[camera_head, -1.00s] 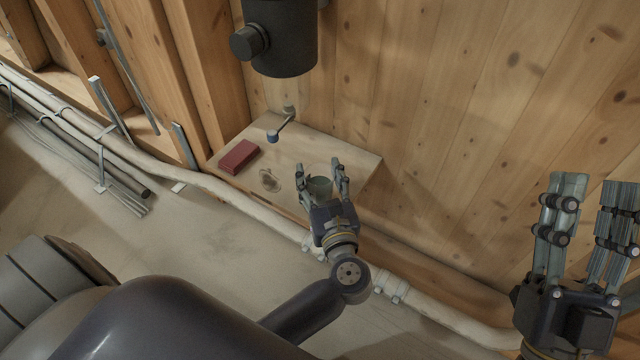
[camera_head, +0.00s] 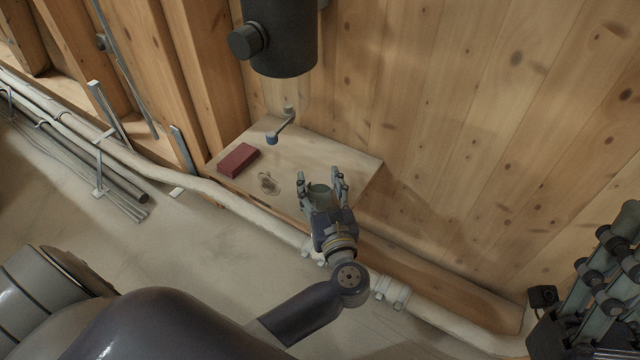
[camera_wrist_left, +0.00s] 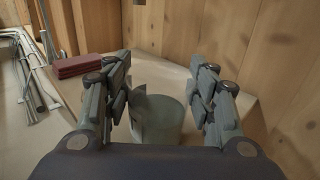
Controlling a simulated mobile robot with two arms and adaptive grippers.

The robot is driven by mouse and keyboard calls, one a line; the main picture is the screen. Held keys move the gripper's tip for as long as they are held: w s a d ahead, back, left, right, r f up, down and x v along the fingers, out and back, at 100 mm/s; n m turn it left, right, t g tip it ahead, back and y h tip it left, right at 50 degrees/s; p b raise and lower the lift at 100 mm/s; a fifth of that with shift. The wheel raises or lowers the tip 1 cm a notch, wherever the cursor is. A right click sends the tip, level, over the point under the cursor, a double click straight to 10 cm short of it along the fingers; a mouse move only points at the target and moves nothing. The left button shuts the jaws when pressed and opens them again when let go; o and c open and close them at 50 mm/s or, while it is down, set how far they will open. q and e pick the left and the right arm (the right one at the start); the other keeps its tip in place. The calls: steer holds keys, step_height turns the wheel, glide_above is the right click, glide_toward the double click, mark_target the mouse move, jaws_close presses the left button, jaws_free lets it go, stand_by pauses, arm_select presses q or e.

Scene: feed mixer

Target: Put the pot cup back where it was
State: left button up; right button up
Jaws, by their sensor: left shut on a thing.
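The pot cup (camera_head: 320,190) is a small grey-green cup. It sits between the fingers of my left gripper (camera_head: 322,184), which is shut on it, over the front right part of the wooden shelf (camera_head: 340,157). In the left wrist view the cup (camera_wrist_left: 160,117) appears upright between the two fingers (camera_wrist_left: 163,95). I cannot tell whether its base touches the shelf. My right gripper (camera_head: 612,255) is at the right edge of the head view, partly cut off and away from the shelf.
A dark red box (camera_head: 238,160) lies at the shelf's left. A small round item (camera_head: 268,183) lies left of the cup. A crank handle (camera_head: 281,128) sticks out at the back, below a black cylinder (camera_head: 282,40). A pale pipe (camera_head: 240,209) runs along the shelf's front.

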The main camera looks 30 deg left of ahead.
arm_select(q)
steer(key=shift+f, duration=0.15)
steer(key=o, duration=0.9)
